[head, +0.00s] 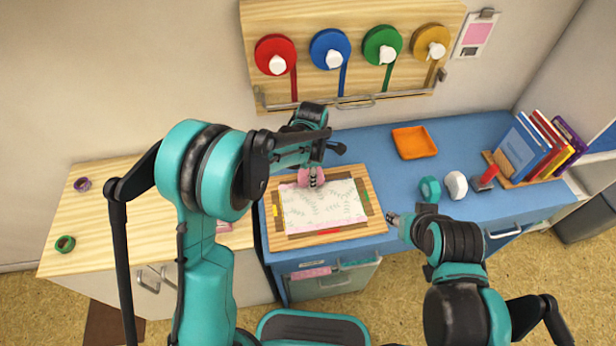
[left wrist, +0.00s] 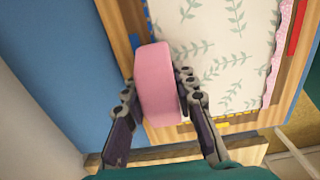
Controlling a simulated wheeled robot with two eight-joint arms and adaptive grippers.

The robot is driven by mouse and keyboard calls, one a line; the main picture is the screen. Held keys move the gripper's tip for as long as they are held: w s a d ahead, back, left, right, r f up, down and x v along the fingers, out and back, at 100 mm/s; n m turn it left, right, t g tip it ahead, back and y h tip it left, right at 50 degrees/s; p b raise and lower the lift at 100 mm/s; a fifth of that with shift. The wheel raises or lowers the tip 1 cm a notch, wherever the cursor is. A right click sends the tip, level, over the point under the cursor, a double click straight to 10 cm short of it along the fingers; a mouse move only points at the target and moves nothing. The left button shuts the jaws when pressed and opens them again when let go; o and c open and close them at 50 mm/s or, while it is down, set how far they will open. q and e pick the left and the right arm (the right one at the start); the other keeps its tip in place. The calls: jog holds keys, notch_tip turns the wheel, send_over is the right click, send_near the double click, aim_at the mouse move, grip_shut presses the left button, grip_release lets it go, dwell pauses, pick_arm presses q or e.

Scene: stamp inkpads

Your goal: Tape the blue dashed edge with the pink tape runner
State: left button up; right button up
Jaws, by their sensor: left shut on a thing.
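My left gripper (head: 314,176) is shut on the pink tape runner (head: 303,175), which also shows between the fingers in the left wrist view (left wrist: 155,82). The runner is at the far edge of the leaf-patterned paper (head: 325,205). I cannot tell whether it touches the paper. In the left wrist view, blue marks (left wrist: 152,27) show along the paper's left edge, partly hidden by the runner. A pink lacy strip (left wrist: 284,45) runs along the opposite edge, beside the red mark. My right gripper (head: 393,218) is right of the board; its finger opening is unclear.
The paper lies on a wooden board (head: 372,222) on the blue desk (head: 370,160). An orange tray (head: 414,142), a teal tape runner (head: 429,188), a white object (head: 456,184) and a red-handled stamp (head: 487,177) stand to the right. Tape reels hang on the wall rack.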

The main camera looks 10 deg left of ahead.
aim_at(354, 177)
pick_arm(q)
jog(key=shift+d, duration=0.15)
jog(key=shift+w+d, duration=0.25)
jog(key=shift+d, duration=0.55)
jog(key=shift+w+d, duration=0.25)
jog(key=shift+d, duration=0.55)
jog(key=shift+w+d, duration=0.25)
jog(key=shift+d, duration=0.6)
jog(key=shift+w+d, duration=0.25)
jog(key=shift+d, duration=0.6)
jog(key=shift+d, duration=0.1)
jog(key=shift+w+d, duration=0.3)
jog(key=shift+d, duration=0.8)
jog(key=shift+w+d, duration=0.35)
jog(key=shift+d, duration=0.75)
jog(key=shift+w+d, duration=0.3)
jog(key=shift+d, duration=0.8)
notch_tip(354, 177, up, 7)
jog(key=p, duration=0.4)
